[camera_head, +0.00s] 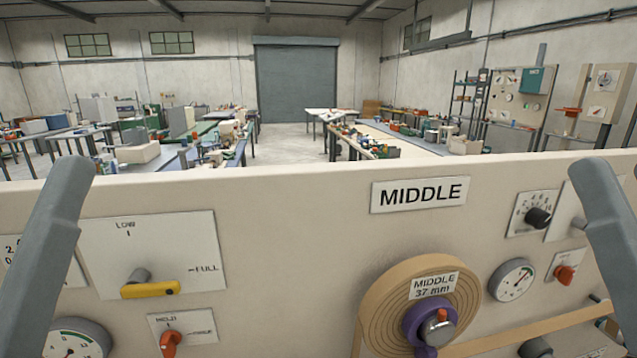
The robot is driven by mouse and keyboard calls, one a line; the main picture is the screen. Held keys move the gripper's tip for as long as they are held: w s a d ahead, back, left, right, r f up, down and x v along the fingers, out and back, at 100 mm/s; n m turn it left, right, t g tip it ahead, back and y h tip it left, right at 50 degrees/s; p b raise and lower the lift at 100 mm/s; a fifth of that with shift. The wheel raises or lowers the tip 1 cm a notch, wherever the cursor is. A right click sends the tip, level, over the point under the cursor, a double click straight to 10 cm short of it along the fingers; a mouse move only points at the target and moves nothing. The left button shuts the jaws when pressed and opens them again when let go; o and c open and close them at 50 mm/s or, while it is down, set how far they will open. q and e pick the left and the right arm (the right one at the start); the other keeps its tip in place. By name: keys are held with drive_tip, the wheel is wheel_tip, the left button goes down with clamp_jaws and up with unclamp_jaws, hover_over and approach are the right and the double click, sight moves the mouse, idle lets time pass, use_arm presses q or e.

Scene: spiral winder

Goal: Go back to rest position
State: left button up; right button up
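A cream machine panel (300,200) fills the lower half of the head view. Grey links of my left arm (52,250) and my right arm (612,235) stand at the left and right edges, in front of the panel. No fingers of either gripper show, so what they hold is hidden. A tan spiral coil (380,300) marked "MIDDLE 37 mm" sits on the panel with a purple ring (411,322) and a metal knob (437,328) at its centre. A tan strip (520,331) runs from it to the right.
The panel carries a yellow lever (150,289), a black dial knob (538,217), a red switch (170,343), a second red switch (564,274), and gauges (512,280). Behind it are cluttered workbenches (400,145), open floor (290,143) and a grey roller door (297,82).

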wheel_tip(320, 180, up, 36)
drive_tip(key=p, duration=3.1)
drive_tip(key=shift+f+p, duration=0.25)
drive_tip(key=shift+p, duration=0.15)
